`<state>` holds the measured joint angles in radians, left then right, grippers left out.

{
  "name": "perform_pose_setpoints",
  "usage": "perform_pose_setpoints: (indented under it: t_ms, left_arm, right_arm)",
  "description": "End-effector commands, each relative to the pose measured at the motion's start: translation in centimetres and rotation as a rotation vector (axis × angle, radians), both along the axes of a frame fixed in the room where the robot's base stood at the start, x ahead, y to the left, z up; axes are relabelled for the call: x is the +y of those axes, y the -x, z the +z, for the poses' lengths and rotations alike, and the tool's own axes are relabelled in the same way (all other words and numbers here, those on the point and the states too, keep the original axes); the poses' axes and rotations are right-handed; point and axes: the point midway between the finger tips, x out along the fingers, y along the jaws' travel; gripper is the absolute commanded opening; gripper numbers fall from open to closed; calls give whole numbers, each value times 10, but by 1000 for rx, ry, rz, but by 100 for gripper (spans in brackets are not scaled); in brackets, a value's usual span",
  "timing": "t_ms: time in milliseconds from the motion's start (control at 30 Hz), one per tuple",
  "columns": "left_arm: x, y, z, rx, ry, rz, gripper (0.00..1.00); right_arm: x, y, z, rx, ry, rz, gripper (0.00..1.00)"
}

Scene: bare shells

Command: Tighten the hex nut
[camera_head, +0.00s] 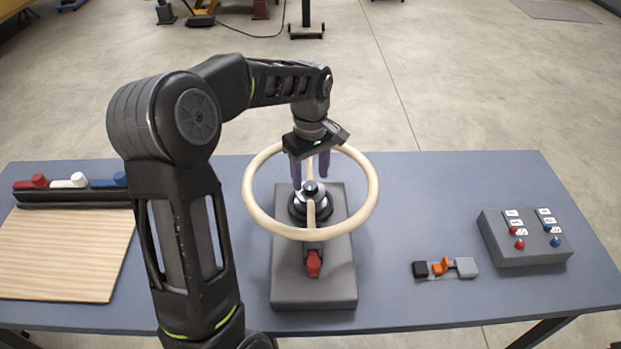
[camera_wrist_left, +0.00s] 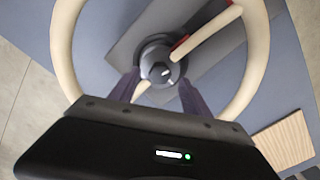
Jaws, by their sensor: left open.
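A cream ring-shaped wheel (camera_head: 369,205) stands over a grey base block (camera_head: 290,290); it also shows in the wrist view (camera_wrist_left: 258,60). At its middle is a dark round hub (camera_head: 298,208) with a small dark piece on top, which looks like the hex nut (camera_head: 311,187); it shows in the wrist view (camera_wrist_left: 160,72). My left gripper (camera_head: 310,178) points down inside the ring, over the hub. Its two purple fingers are apart, one on each side of the nut in the wrist view (camera_wrist_left: 158,80). I cannot tell whether they touch it. My right gripper is not in view.
A red part (camera_head: 313,264) sits on the base block's near side. A wooden board (camera_head: 60,255) and a rack with coloured handles (camera_head: 75,196) are at left. Small black, orange and grey pieces (camera_head: 445,267) and a grey button box (camera_head: 525,245) are at right.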

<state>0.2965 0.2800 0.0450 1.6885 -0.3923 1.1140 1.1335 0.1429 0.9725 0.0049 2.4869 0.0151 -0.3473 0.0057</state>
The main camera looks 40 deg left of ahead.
Motion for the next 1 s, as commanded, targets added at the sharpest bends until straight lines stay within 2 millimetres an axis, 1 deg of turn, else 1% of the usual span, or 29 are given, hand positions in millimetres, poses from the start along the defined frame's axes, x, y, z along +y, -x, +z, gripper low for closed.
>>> perform_pose_setpoints:
  t_ms: [100,200,500,1000]
  left_arm:
    - [0,0,-15,3,-1,-1,56]
    - [0,0,-23,2,0,-1,56]
    - [0,0,-26,0,-1,-1,56]
    - [0,0,-25,0,-1,-1,15]
  right_arm:
    - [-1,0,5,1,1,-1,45]
    - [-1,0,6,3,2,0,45]
    - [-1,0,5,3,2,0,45]
    - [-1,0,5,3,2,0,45]
